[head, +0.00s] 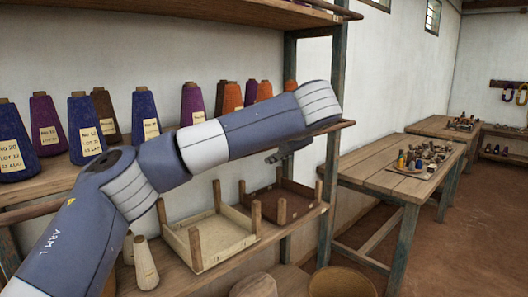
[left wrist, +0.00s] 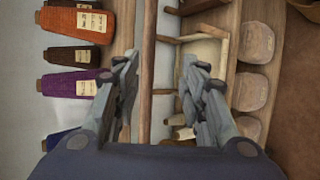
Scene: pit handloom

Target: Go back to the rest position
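My left arm crosses the head view in front of the yarn shelf. My left gripper (head: 290,149) shows there only as a small dark part below the arm's end, by the shelf post. In the left wrist view my left gripper (left wrist: 158,72) is open, its two fingers well apart. Nothing is held between them; a wooden shelf edge (left wrist: 147,60) shows behind the gap. My right gripper is in neither view.
Yarn cones (head: 84,127) stand on the upper shelf (head: 40,184). A pale tray (head: 222,238) and a dark tray (head: 282,200) sit on the lower shelf. A table (head: 381,173) with small items stands right. Brown floor (head: 478,230) is open beyond it.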

